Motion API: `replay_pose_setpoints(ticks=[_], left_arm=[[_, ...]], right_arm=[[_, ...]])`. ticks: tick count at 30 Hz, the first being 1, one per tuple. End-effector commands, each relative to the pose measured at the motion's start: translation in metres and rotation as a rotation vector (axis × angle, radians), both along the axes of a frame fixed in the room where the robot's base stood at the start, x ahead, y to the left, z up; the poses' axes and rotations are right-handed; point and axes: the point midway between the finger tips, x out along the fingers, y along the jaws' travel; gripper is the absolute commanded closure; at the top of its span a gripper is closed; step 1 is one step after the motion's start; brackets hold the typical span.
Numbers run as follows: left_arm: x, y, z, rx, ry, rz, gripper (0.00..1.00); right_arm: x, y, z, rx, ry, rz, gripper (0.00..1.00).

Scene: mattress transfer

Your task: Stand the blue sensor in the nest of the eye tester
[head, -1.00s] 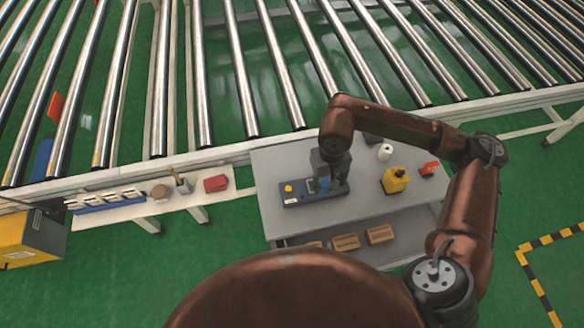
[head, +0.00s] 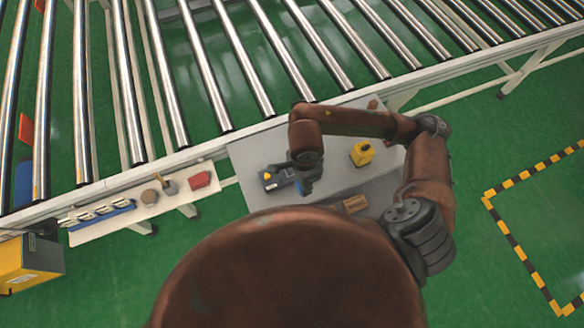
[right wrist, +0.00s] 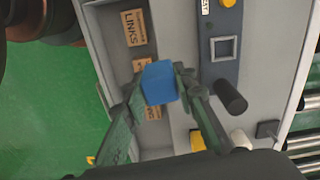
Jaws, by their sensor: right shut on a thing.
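The blue sensor (right wrist: 159,82) is a blue block between the fingertips of my right gripper (right wrist: 157,92), which is shut on it. In the head view the sensor (head: 301,187) is a small blue patch below my right gripper (head: 304,176), largely covered by it. The eye tester (right wrist: 218,70) is a long dark panel on the grey table. Its nest (right wrist: 223,48) is a square frame and looks empty. In the wrist view the sensor is left of the tester, apart from it. The tester (head: 276,182) is partly hidden in the head view. My left gripper is not in view.
A black cylinder (right wrist: 231,95) stands at the tester's end beside the nest. A yellow device (head: 362,153) stands further right on the table. Cardboard boxes (right wrist: 139,27) lie below the table's front edge. A roller conveyor (head: 260,70) runs behind.

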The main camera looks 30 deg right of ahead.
Motion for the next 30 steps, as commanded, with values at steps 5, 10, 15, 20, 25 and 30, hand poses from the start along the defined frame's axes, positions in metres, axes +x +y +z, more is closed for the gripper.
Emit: replay_pose_setpoints(ticks=[5, 10, 15, 20, 25, 30], left_arm=[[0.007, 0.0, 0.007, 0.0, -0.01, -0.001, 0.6], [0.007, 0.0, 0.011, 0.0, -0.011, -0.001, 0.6], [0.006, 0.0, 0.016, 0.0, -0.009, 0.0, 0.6], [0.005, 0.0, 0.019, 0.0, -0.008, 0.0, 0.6], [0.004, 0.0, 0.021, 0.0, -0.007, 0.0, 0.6], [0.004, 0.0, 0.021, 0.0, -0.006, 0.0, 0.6]], right_arm=[[-0.004, 0.0, 0.003, 0.002, 0.0, -0.103, 1.0], [0.024, -0.005, -0.01, 0.001, 0.003, -0.119, 1.0], [0.063, -0.013, -0.028, 0.002, 0.002, -0.117, 1.0], [0.094, -0.018, -0.053, 0.004, 0.004, -0.114, 1.0], [0.116, -0.022, -0.079, 0.003, 0.002, -0.112, 1.0], [0.125, -0.024, -0.09, 0.003, 0.0, -0.109, 1.0]])
